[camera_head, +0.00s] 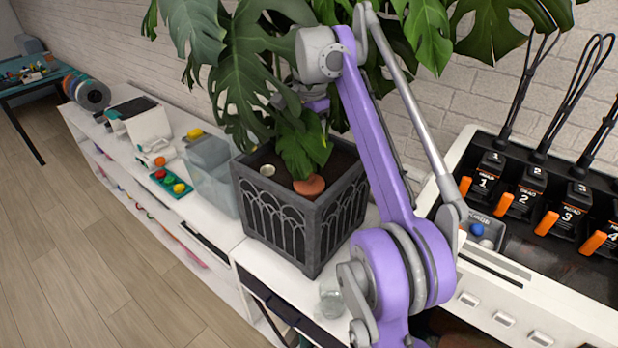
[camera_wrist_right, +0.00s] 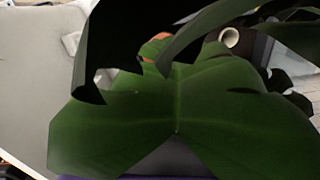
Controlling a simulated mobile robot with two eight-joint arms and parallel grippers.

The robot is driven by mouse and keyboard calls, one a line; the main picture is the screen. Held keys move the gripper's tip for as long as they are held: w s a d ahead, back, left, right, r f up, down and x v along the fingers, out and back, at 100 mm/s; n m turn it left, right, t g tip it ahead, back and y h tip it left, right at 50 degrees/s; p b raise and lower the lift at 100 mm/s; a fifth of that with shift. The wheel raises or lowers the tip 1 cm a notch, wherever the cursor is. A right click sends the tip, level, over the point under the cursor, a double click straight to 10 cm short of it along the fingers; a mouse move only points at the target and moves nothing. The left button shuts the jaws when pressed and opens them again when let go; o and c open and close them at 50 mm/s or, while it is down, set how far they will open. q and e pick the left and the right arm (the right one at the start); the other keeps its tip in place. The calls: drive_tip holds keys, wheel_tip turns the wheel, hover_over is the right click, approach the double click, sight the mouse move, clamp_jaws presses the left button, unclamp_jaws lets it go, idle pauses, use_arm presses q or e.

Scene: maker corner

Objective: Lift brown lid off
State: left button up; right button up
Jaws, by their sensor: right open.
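A brown, terracotta-coloured round lid (camera_head: 309,185) lies on the soil in the dark grey planter, under a monstera leaf that covers part of it. In the right wrist view only a small orange-brown patch (camera_wrist_right: 155,44) shows behind the leaf; I cannot tell whether it is the lid. My right gripper (camera_head: 313,101) is open, above the planter among the leaves and apart from the lid. Leaves hide most of it, and its fingertips are not clear. My left gripper is not in view.
The grey planter (camera_head: 281,227) stands on a white cabinet, with a small pale cup (camera_head: 267,170) on its soil. A big leaf (camera_wrist_right: 175,110) fills the right wrist view. A clear bin (camera_head: 210,165) stands left, a charger rack (camera_head: 540,200) right, and a glass (camera_head: 331,300) in front.

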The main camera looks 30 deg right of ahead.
drive_tip(key=d+r+m, duration=0.1)
drive_tip(key=b, duration=0.2)
hover_over(309, 175)
drive_tip(key=d, duration=0.1)
drive_tip(key=shift+m, duration=0.3)
drive_tip(key=f, duration=0.5)
drive_tip(key=shift+s+d+f, duration=0.1)
drive_tip(key=shift+s, duration=0.25)
drive_tip(key=shift+s+f, duration=0.1)
drive_tip(key=shift+f, duration=0.15)
drive_tip(key=f, duration=0.3)
drive_tip(key=w+a+f+b, duration=0.1)
drive_tip(key=shift+w+f, duration=0.1)
drive_tip(key=shift+f, duration=0.4)
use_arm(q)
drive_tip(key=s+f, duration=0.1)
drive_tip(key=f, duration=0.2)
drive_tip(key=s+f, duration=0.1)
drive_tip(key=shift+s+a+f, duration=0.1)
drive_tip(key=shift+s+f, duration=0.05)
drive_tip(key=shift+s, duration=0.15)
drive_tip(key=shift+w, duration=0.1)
